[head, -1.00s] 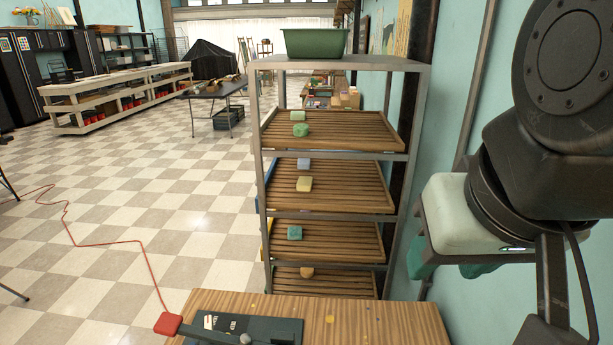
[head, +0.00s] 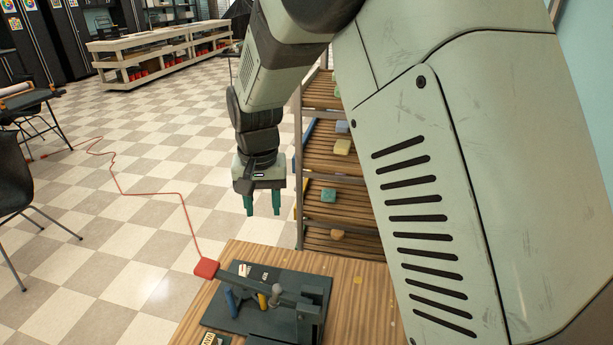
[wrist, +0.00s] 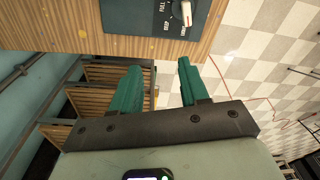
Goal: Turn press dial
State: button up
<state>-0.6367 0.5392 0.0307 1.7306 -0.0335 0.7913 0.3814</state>
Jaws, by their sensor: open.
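The press (head: 312,290) is a dark grey machine with a long bar, standing on a wooden table. In the wrist view, its panel (wrist: 145,18) carries a dial (wrist: 182,10) with a white pointer and a red tip, beside printed labels at the top edge. The pointer aims toward the lower lettering. My gripper (head: 263,208) has green fingers, open and empty, pointing down just behind the table's far edge. In the wrist view the fingers (wrist: 157,78) are apart from the dial.
The wooden table (head: 350,272) bears the press. Slatted racks (head: 330,192) holding soaps stand behind, partly hidden by my arm. Open checkered floor (head: 130,215) lies to the left.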

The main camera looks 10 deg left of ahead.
send_near(242, 272)
jog(key=shift+n+g+h, duration=0.3)
jog(key=shift+g, duration=0.1)
jog(key=f, duration=0.8)
jog(key=shift+w+a+f, duration=0.25)
jog(key=shift+w+f, duration=0.1)
grip_shut()
